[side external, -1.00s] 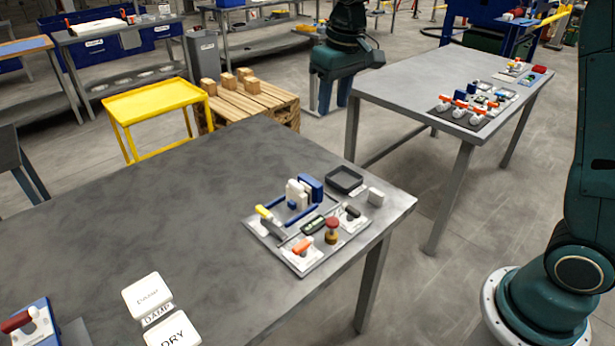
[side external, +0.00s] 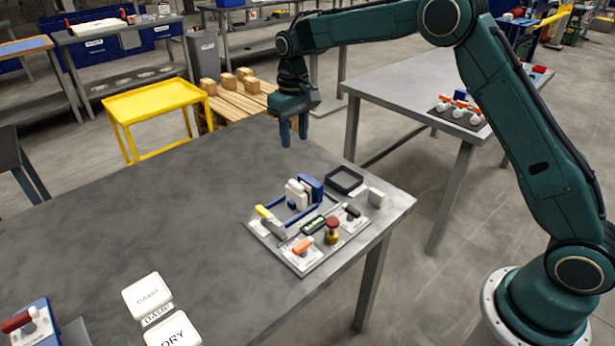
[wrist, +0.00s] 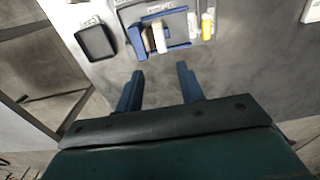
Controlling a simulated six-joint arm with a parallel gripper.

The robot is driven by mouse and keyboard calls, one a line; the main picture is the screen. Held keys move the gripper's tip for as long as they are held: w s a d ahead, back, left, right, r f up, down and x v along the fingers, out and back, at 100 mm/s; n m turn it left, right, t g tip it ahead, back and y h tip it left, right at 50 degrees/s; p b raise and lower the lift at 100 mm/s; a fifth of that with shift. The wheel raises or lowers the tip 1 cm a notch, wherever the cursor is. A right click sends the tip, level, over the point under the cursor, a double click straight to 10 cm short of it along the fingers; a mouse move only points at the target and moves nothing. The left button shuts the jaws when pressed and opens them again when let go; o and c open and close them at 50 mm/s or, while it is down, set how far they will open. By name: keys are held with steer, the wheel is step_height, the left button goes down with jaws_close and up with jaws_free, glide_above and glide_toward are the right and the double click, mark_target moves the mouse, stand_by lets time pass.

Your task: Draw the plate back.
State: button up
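The small filter press stands on a grey base panel (side external: 262,228) near the right end of the near table. Its plates are a blue block (side external: 311,188) and a white plate (side external: 297,194) beside it, between blue rails (side external: 302,216). In the wrist view the blue block (wrist: 136,41) and a pale plate (wrist: 158,38) show at the top, beyond my fingers. My gripper (side external: 294,138) points down above the far edge of the table, apart from the press. In the wrist view its two blue fingers (wrist: 160,80) are spread with nothing between them.
A yellow-handled lever (side external: 268,215), an orange handle (side external: 302,246) and a red knob (side external: 332,224) stand close to the plates. A black tray (side external: 344,180) and a white block (side external: 376,196) lie beside the panel. The table's middle is clear.

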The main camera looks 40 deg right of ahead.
mark_target(296, 183)
steer(key=shift+f, duration=0.1)
step_height(296, 183, down, 14)
steer(key=shift+r, duration=0.2)
stand_by(0.5)
jaws_close()
